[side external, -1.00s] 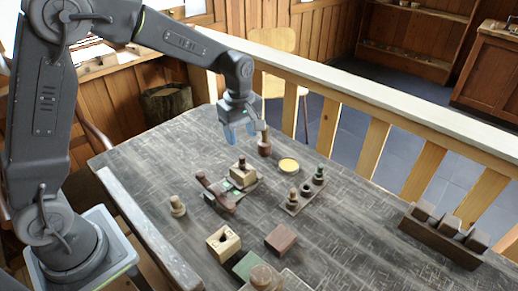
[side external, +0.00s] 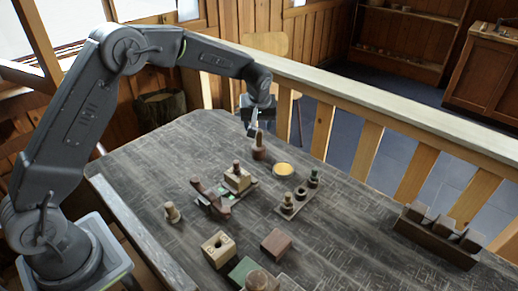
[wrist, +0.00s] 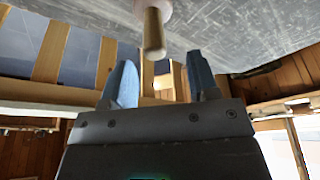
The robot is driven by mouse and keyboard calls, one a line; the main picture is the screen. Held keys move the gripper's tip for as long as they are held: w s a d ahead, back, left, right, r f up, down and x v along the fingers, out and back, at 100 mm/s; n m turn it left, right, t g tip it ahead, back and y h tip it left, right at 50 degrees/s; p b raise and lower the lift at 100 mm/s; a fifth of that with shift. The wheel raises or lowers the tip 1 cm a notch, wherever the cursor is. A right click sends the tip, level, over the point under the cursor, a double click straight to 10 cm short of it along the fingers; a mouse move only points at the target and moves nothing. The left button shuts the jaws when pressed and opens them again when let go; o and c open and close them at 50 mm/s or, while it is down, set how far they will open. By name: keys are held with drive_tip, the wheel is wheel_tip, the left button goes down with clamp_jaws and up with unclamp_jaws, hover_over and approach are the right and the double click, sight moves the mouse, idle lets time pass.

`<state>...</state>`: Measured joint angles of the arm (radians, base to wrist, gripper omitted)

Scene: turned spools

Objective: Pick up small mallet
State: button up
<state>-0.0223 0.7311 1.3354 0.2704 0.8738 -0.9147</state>
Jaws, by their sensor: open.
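The small mallet (side external: 259,151) appears to be the piece standing upright at the table's far edge, with a reddish-brown head down and a pale wooden handle up. In the wrist view its handle (wrist: 153,35) hangs from the top of the picture, its end just ahead of the gap between my fingers. My gripper (side external: 252,130) is close beside the upper handle in the side view. In the wrist view my gripper (wrist: 161,78) is open, its blue fingers apart with nothing between them. The head is mostly cut off in that view.
A yellow disc (side external: 283,169) and a rack with turned pieces (side external: 298,197) stand right of the mallet. A brown-handled tool (side external: 210,197) and wooden blocks (side external: 218,249) lie nearer. A pale railing (side external: 345,104) runs behind the table.

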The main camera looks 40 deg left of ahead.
sight(259, 137)
drive_tip(key=shift+d+x, duration=0.25)
drive_tip(key=shift+x, duration=1.2)
drive_tip(key=shift+d+x, duration=0.2)
drive_tip(key=shift+x, duration=1.3)
drive_tip(key=shift+s+f, duration=0.1)
drive_tip(key=shift+s, duration=0.05)
drive_tip(key=shift+c, duration=0.2)
clamp_jaws()
